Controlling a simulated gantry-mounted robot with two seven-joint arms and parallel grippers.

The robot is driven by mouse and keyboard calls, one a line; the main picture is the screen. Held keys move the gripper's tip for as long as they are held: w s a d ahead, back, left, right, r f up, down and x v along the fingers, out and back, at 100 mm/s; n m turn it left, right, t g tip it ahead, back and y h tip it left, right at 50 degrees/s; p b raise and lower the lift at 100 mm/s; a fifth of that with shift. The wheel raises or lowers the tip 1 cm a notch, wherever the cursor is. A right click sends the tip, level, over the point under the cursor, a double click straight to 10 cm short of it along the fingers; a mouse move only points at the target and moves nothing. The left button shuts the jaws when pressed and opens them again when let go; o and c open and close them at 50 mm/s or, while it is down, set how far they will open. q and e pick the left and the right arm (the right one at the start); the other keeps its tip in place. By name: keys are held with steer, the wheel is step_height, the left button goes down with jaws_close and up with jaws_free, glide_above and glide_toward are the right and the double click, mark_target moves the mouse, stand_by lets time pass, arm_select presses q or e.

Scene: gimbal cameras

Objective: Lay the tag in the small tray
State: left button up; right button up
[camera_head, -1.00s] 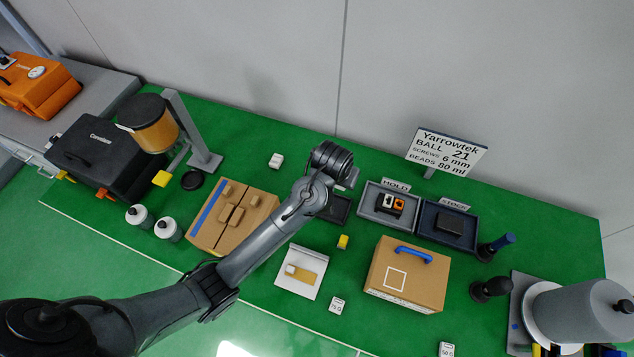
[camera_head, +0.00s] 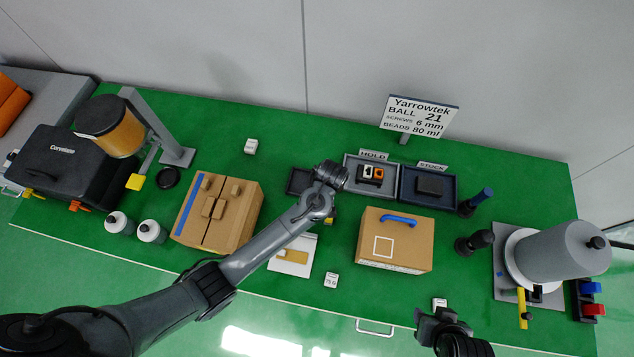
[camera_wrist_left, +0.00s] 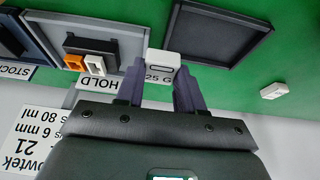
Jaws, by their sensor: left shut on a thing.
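My left gripper (camera_wrist_left: 160,84) is shut on a small white tag (camera_wrist_left: 162,64) marked 25 G. It holds the tag over the green table, beside the small dark tray (camera_wrist_left: 254,48), which is empty. In the head view the left gripper (camera_head: 330,174) is between the small tray (camera_head: 297,182) and the grey HOLD tray (camera_head: 352,186). The held tag is hidden there behind the gripper. My right gripper (camera_head: 440,318) is at the front edge, close to a white 50 G piece (camera_head: 440,302). Its jaw opening is unclear.
The HOLD tray holds a black, orange and white part. The blue STOCK tray (camera_head: 404,199) holds a dark block. A cardboard box (camera_head: 410,250) with a blue handle stands in front. A flat carton (camera_head: 235,225) lies left. Green table is clear behind the small tray.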

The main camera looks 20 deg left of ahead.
arm_select(q)
steer(key=a+f, duration=0.2)
steer(key=a, duration=0.1)
steer(key=a+f, duration=0.1)
steer(key=a, duration=0.1)
steer(key=shift+w, duration=0.2)
steer(key=shift+f, duration=2)
steer(key=shift+f+b, duration=0.15)
steer(key=shift+b, duration=0.15)
steer(key=o, duration=0.8)
